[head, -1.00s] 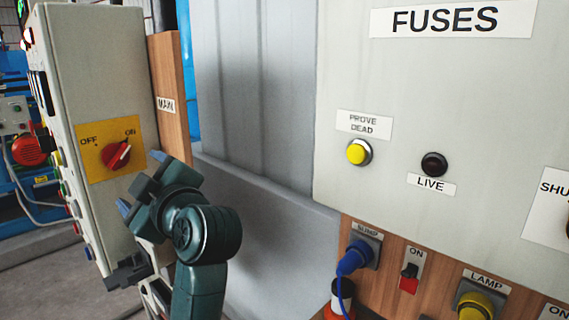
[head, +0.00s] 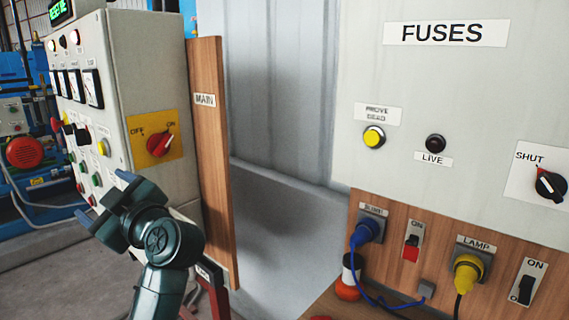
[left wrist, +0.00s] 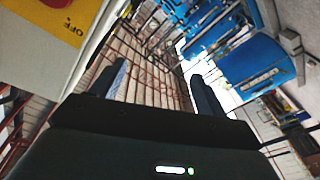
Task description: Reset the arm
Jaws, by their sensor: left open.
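My left gripper (head: 106,203) is in the head view at the lower left, in front of the control cabinet's lower part. It is open and holds nothing. In the left wrist view its two fingers (left wrist: 158,88) stand apart with only background between them. The rest of my left arm (head: 165,255) runs down to the lower edge of the head view. The red rotary switch (head: 160,144) on its yellow plate is above and right of the gripper, apart from it, with its pointer toward ON. My right gripper is not in view.
The cabinet (head: 155,80) with meters and buttons stands close behind the gripper. A wooden MAIN board (head: 208,150) is right of it. The FUSES panel (head: 450,100), with plugs and switches below, fills the right side. Grey floor shows at the lower left.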

